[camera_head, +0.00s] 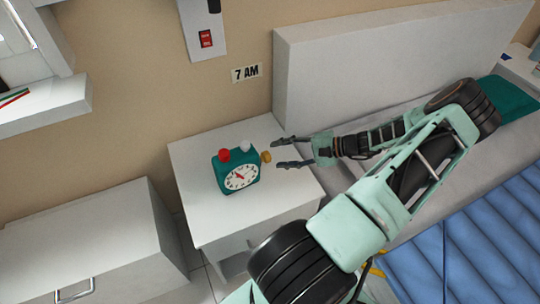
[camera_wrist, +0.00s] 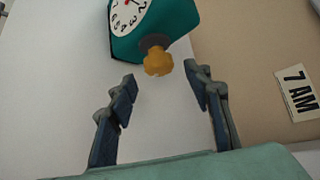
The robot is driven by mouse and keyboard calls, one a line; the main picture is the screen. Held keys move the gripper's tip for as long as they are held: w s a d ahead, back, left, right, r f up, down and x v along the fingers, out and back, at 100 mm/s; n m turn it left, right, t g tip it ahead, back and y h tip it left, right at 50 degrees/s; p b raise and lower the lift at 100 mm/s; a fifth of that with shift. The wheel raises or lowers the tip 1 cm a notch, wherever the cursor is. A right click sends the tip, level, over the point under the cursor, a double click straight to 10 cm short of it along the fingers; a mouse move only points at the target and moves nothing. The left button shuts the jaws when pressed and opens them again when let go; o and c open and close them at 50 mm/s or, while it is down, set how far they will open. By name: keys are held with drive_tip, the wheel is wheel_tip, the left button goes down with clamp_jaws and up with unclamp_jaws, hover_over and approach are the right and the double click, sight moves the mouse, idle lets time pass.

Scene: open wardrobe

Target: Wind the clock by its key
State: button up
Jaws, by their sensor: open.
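A teal clock (camera_head: 236,174) with a white face stands on the white nightstand (camera_head: 205,218). On top of it are a red button (camera_head: 224,155) and a white button (camera_head: 246,146). A yellow key (camera_head: 266,157) sticks out of its right side. My gripper (camera_head: 279,153) is open and empty just right of the key. In the wrist view the clock (camera_wrist: 170,18) is at the top, and the key (camera_wrist: 158,62) shows between and just beyond the two fingertips (camera_wrist: 160,78), touching neither.
A wall sign reading 7 AM (camera_head: 247,72) and a red switch (camera_head: 206,39) are behind the nightstand. A bed with a white headboard (camera_head: 380,60) and blue cover (camera_head: 480,235) is at right. A white cabinet (camera_head: 85,240) stands at left. The nightstand's front is clear.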

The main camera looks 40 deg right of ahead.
drive_tip(key=v, duration=0.6)
drive_tip(key=shift+s, duration=0.15)
drive_tip(key=shift+d+r, duration=0.1)
drive_tip(key=shift+d, duration=0.05)
